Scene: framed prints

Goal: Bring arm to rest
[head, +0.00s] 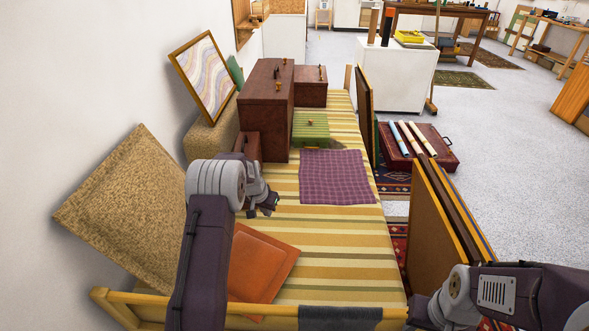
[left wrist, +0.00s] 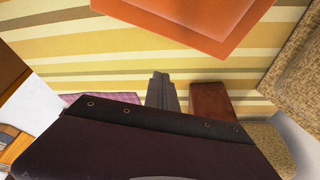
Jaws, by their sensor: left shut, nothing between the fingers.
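My left arm reaches in from the lower left in the head view. Its gripper (head: 264,208) hangs above the striped bed cover (head: 330,235), between the orange cushion (head: 262,262) and the purple checked cloth (head: 336,176). In the left wrist view the fingers (left wrist: 162,88) are together with nothing between them, over the striped cover. The orange cushion (left wrist: 200,20) is at the top there. My right arm is at the lower right in the head view, beside the leaning boards. Its dark end is at the picture's bottom edge, and its fingers cannot be made out.
Brown cases (head: 265,105) stand at the bed's far end, with a framed print (head: 204,75) leaning on the wall. Boards (head: 438,215) lean along the right side. The striped cover's middle is clear.

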